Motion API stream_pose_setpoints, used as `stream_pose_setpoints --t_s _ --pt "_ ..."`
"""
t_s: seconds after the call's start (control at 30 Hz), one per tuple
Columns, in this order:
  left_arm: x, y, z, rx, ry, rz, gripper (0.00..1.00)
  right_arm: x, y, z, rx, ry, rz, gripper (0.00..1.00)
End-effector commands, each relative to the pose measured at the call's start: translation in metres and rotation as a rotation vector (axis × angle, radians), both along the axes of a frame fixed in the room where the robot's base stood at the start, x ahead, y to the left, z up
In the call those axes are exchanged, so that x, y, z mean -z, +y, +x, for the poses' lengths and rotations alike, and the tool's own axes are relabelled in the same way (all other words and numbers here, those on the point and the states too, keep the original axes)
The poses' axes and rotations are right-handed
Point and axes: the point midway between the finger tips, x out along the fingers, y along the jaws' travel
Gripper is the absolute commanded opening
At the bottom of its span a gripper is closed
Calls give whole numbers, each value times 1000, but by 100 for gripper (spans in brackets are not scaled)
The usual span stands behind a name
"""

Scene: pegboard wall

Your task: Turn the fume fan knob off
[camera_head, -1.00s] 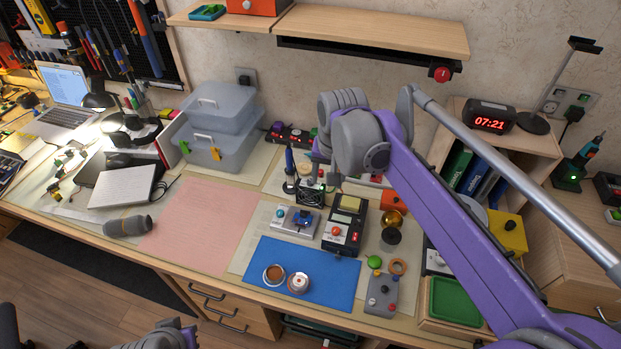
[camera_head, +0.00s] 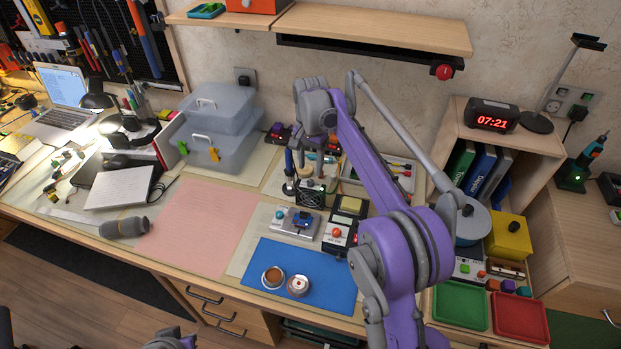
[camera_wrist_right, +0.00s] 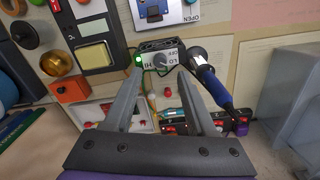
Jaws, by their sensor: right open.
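The fume fan (camera_head: 311,193) is a small black box with a round grille, standing at the back middle of the bench in the head view. In the right wrist view its top panel (camera_wrist_right: 176,60) carries OFF and LO lettering, a lit green light (camera_wrist_right: 138,60) and a grey knob (camera_wrist_right: 160,59). I cannot read which mark the knob points to. My right gripper (camera_wrist_right: 158,74) is open, with its two fingers apart on either side of the knob and nothing held. I cannot tell whether they touch it. My left gripper is not clearly in view.
A soldering iron (camera_wrist_right: 216,83) in its stand is right beside the fan. A blue-knobbed device (camera_head: 297,222) and a dark meter (camera_head: 343,228) stand in front. Clear storage boxes (camera_head: 218,130) are to the left. The pink mat (camera_head: 197,225) is clear.

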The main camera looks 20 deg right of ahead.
Motion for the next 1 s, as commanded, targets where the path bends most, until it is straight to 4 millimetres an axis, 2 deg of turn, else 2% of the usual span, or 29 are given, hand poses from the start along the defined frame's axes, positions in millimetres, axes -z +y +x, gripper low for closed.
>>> stream_pose_setpoints --t_s 0.1,0.3,0.7,1.0 --pt "3 0 -1 0 1 0 0 24 0 0 0 0 0 56" --pt "5 0 -1 0 2 0 0 47 0 0 -1 0 0 56" --pt "5 0 -1 0 2 0 0 54 0 0 -1 -1 0 55" --pt "5 0 -1 0 2 0 0 54 0 0 -1 -1 0 1"
